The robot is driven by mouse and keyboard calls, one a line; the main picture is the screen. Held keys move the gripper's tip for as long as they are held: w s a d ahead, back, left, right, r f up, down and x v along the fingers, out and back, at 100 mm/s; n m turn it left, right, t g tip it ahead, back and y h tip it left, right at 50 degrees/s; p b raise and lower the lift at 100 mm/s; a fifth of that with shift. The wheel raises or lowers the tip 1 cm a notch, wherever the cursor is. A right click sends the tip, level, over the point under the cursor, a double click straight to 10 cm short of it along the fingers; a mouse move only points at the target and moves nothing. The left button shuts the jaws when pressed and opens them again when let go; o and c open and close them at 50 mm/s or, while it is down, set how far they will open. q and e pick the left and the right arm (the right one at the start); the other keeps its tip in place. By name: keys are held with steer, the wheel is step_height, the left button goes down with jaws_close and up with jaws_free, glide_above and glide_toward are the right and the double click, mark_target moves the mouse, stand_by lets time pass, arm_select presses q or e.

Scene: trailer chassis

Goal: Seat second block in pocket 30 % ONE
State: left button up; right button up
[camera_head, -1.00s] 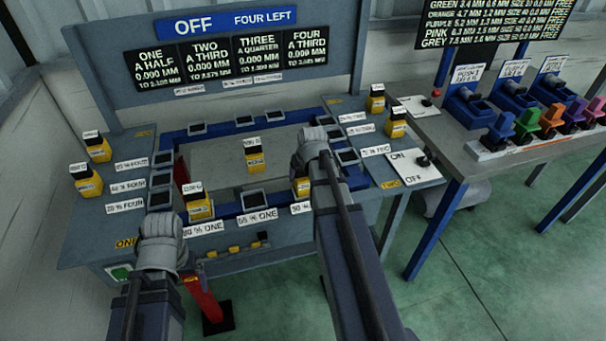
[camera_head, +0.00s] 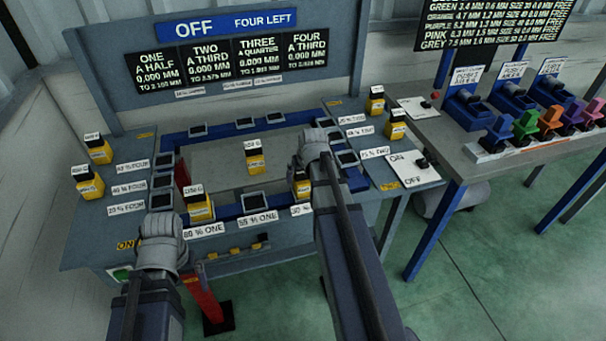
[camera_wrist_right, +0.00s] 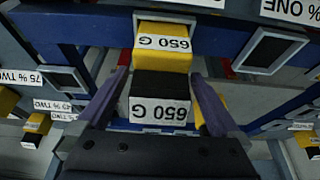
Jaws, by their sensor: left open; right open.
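A yellow block with a black top and a 650 G label (camera_wrist_right: 160,85) stands between the spread fingers of my right gripper (camera_wrist_right: 158,103) in the right wrist view. In the head view the block (camera_head: 301,187) is at the front blue rail, behind the partly hidden "30 %" label (camera_head: 301,210). My right gripper (camera_head: 316,160) partly covers that spot. I cannot tell how deep the block sits. Another yellow block (camera_head: 200,209) stands behind the 80 % ONE label (camera_head: 204,230). My left gripper (camera_head: 161,240) is open and apart from it, at the front left.
A yellow block (camera_head: 255,162) stands on the grey middle plate. An empty-looking dark pocket (camera_head: 253,202) lies behind the 55 % ONE label (camera_head: 257,217). More blocks stand on the left (camera_head: 98,152) and right (camera_head: 397,128) sides. A side bench (camera_head: 462,150) holds coloured pieces.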

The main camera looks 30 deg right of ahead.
mark_target(305, 182)
steer(key=p+v, duration=0.5)
steer(key=v, duration=0.1)
steer(key=shift+s+r, duration=0.1)
stand_by(0.5)
steer(key=b+x, duration=0.7)
steer(key=x, duration=0.1)
steer(key=shift+r, duration=0.35)
steer(key=shift+f, duration=0.2)
